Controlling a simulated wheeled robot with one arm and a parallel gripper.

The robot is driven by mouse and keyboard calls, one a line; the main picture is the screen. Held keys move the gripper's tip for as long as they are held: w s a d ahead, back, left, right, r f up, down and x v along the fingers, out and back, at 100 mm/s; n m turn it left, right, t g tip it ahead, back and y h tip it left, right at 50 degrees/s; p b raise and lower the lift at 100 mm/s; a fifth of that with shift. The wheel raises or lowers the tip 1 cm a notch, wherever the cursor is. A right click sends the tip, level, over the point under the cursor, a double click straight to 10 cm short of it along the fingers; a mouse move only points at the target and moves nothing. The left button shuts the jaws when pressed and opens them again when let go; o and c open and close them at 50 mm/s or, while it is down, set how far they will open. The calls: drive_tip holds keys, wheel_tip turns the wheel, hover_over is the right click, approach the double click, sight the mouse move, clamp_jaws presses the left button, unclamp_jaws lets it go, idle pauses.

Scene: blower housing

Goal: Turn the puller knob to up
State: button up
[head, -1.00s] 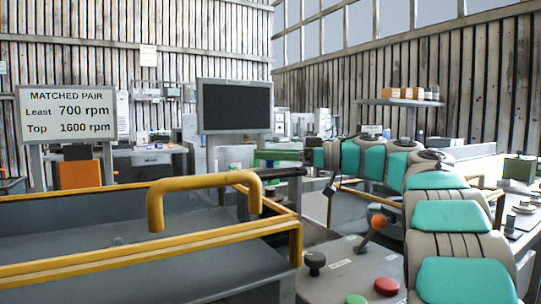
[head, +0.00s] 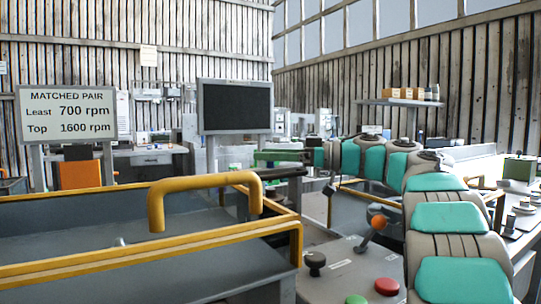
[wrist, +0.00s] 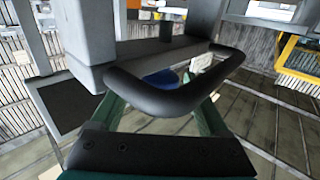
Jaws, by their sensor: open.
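A black knob (head: 315,262) stands upright on the sloped grey control panel (head: 350,270) at the bottom middle of the head view, with a small label beside it. I cannot read whether it is the puller knob or which way it is set. My gripper (head: 262,158) is well above and left of the panel, apart from the knob. In the wrist view, its green fingers (wrist: 158,85) are apart with no knob between them. A thick black bent bar (wrist: 180,98) crosses in front of them there. The knob is not seen in the wrist view.
The panel also has an orange-ball lever (head: 378,222), a red button (head: 387,286) and a green button (head: 356,299). A yellow-railed grey tub (head: 200,248) fills the left front. A dark screen (head: 235,106) and a "MATCHED PAIR" sign (head: 68,113) stand behind.

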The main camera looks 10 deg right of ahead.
drive_tip(key=shift+r, duration=1.75)
drive_tip(key=s+r+b, duration=0.1)
drive_tip(key=s, duration=1.5)
drive_tip(key=shift+r, duration=0.25)
drive_tip(key=shift+r, duration=0.1)
